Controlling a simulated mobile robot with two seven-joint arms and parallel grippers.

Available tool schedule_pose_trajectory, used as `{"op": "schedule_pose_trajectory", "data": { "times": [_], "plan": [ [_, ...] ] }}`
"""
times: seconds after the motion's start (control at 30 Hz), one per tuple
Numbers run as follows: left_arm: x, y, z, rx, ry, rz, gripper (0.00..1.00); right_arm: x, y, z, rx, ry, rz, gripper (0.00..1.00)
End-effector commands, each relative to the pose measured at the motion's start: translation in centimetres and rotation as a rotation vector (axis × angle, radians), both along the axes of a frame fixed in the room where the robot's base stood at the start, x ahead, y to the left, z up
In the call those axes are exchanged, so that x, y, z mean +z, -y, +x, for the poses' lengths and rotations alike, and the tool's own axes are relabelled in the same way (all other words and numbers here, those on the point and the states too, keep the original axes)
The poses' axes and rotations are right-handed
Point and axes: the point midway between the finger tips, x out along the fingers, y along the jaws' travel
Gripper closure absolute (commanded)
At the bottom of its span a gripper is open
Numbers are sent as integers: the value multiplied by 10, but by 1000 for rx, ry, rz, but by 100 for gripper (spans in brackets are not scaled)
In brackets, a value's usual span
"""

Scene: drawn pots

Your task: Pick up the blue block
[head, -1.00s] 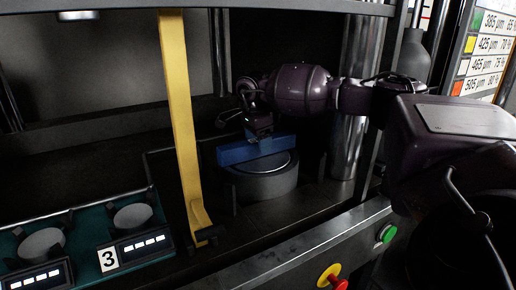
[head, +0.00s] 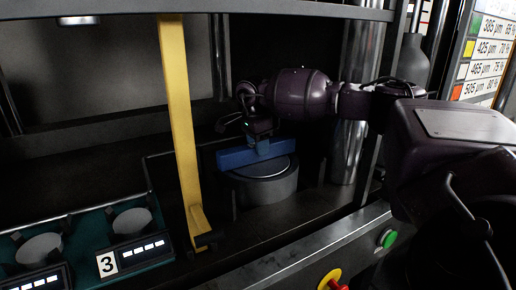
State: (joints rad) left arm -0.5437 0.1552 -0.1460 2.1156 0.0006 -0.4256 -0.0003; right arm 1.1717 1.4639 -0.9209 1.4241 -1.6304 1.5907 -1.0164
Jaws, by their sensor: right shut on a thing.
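The blue block (head: 255,153) is a long bar above a round grey pedestal (head: 265,184), on the right inside the dark machine bay. My right gripper (head: 257,140) comes down on the block from above and is shut on it near its middle. The fingertips are small and dark, so their exact contact is hard to see. I cannot tell whether the block touches the pedestal top or hangs just over it. My left gripper is not in the head view.
A yellow vertical strap (head: 181,125) stands left of the pedestal. A teal tray (head: 95,228) with round holders and a "3" label is at the lower left. A front rail carries a green button (head: 388,238) and a red-yellow knob (head: 331,279). A metal column (head: 352,120) stands behind my arm.

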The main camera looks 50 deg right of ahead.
Motion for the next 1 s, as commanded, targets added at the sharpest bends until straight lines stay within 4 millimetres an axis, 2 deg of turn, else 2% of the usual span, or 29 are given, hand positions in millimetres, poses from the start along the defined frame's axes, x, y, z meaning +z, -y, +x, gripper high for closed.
{"op": "schedule_pose_trajectory", "data": {
  "times": [0.4, 0.6, 0.8, 1.0],
  "plan": [
    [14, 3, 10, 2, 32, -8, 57, 64, 0, 1, 0, 15, 0, 100],
    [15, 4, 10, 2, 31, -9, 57, 89, 0, 1, 0, 13, 0, 100],
    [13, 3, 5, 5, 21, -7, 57, 102, 0, 0, 0, 10, 0, 100],
    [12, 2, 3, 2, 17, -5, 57, 104, 0, 0, 0, 10, 0, 100]
  ]
}}
